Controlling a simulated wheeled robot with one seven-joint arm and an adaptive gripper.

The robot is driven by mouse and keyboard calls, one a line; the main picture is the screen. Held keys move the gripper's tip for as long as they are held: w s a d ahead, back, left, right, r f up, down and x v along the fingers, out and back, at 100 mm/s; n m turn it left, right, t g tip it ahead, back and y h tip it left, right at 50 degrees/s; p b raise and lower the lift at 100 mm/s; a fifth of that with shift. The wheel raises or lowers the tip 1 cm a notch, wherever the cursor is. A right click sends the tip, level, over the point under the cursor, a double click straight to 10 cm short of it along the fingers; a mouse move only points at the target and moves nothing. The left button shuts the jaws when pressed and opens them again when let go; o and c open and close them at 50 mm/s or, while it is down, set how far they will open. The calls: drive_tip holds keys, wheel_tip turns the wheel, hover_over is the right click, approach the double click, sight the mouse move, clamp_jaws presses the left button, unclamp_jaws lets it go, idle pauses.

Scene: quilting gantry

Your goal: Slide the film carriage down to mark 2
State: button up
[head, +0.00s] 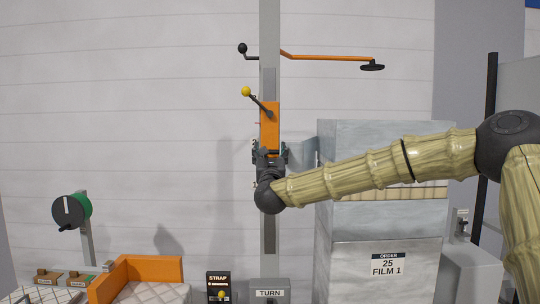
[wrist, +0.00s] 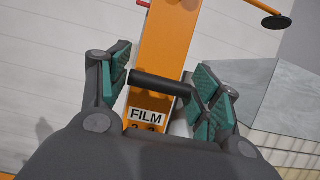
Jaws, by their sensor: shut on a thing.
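The film carriage (head: 269,122) is an orange block on a tall grey mast (head: 269,225). A lever with a yellow knob (head: 246,91) sticks up to its left. My gripper (head: 270,153) is at the carriage's lower end and hides that part in the head view. In the wrist view the orange carriage (wrist: 165,45) carries a FILM label (wrist: 147,116) and a dark crossbar handle (wrist: 160,84). Small marks beside the mast are too small to read, so I cannot tell which mark the carriage is at.
Above, an orange arm (head: 325,57) with a black disc reaches right. A grey cabinet (head: 385,225) labelled ORDER 25 FILM 1 stands right of the mast. Below are a TURN box (head: 269,291), a STRAP box (head: 219,287) and an orange-edged quilted seat (head: 150,268).

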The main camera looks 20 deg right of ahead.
wheel_tip(320, 180, down, 7)
drive_tip(key=b, duration=0.6)
drive_tip(key=shift+r, duration=0.15)
drive_tip(key=o, duration=1.5)
drive_tip(key=shift+o, duration=0.2)
drive_tip(key=shift+s, duration=0.1)
drive_tip(key=v, duration=1.1)
drive_tip(key=shift+s, duration=0.35)
